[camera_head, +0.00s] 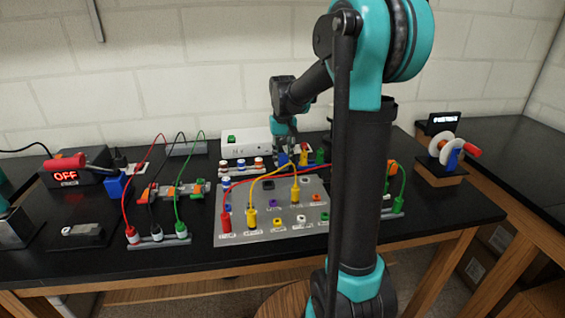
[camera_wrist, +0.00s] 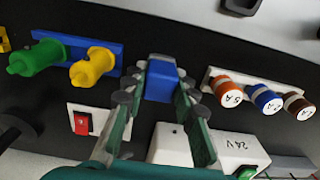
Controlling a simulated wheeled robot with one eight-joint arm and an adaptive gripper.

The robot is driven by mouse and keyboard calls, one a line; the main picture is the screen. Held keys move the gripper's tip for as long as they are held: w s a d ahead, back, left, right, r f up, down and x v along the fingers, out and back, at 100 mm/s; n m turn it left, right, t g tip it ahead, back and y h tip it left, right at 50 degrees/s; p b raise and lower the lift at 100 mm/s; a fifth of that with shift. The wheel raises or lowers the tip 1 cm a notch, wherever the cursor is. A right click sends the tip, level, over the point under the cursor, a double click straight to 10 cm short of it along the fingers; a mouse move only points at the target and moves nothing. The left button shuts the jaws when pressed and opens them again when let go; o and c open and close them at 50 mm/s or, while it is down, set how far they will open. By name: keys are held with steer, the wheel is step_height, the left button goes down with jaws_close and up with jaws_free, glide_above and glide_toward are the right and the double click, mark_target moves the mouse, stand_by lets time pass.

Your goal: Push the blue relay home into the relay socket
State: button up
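The blue relay (camera_wrist: 162,85) is a small blue block between the fingertips of my gripper (camera_wrist: 163,92) in the wrist view. The fingers lie along its two sides and appear to touch it. In the head view my gripper (camera_head: 290,148) points down over the back of the bench, and a small patch of blue shows at its tips. A grey part shows at the far end of the relay. The relay socket cannot be made out, so I cannot tell how deep the relay sits.
Green and yellow plugs on a blue strip (camera_wrist: 112,52) stand at one side of the fingers. A white strip (camera_wrist: 212,76) with several capped terminals stands at the other. A white 24V box (camera_wrist: 232,150) is close by. The grey panel (camera_head: 250,230) carries cables and plugs.

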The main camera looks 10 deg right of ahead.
mark_target(283, 155)
jaws_close()
steer(key=shift+r, duration=0.1)
steer(key=shift+r, duration=2.9)
